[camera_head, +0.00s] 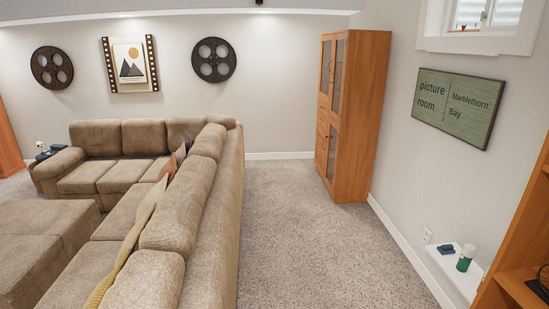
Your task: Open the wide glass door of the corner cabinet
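A tall orange-brown wooden cabinet (357,115) stands in the far right corner against the right wall. Its front faces left and shows at a steep angle. An upper glass door (337,76) and a lower glass door (332,150) show on the front, with several small drawers (322,124) beside them. The doors look closed. Handles are too small to make out clearly. My gripper is not in view.
A large beige sectional sofa (230,200) fills the left side. Clear grey carpet (300,235) lies between it and the right wall. A low white shelf (458,268) and a wooden unit (520,240) stand at the near right.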

